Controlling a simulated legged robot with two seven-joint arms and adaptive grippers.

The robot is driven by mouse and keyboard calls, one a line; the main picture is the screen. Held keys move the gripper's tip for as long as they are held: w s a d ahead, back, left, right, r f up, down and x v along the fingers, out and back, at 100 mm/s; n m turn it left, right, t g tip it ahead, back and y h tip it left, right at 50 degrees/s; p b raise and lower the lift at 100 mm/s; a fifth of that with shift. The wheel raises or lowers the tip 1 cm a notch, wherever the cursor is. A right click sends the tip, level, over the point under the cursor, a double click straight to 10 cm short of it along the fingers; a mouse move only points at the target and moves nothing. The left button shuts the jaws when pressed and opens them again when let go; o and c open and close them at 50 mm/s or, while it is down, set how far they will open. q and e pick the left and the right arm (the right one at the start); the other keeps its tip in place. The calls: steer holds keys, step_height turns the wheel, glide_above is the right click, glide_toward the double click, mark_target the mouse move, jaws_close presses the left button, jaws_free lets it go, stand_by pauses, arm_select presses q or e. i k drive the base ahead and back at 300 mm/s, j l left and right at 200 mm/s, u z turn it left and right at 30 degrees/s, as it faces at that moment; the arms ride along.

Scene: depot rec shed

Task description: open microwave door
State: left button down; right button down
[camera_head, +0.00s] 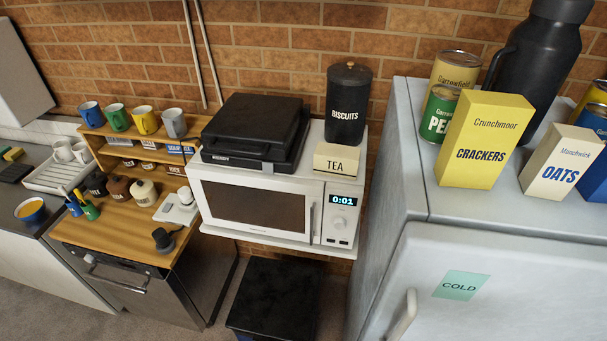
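The white microwave (275,200) sits on a shelf against the brick wall, in the middle of the head view. Its door (250,205) has a dark window and looks shut. A vertical handle (312,222) runs along the door's right edge. To the right of it, the control panel (341,214) has a display reading 0:01, a round knob and small buttons below. Neither of my grippers shows in this view.
A black appliance (253,130), a biscuits canister (347,104) and a tea box (337,159) stand on the microwave. A fridge (480,270) with boxes on top stands close on the right. A wooden counter (125,235) with mugs is on the left. A black stool (274,296) is below.

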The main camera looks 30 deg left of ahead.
mark_target(278, 206)
steer(key=u, duration=1.4)
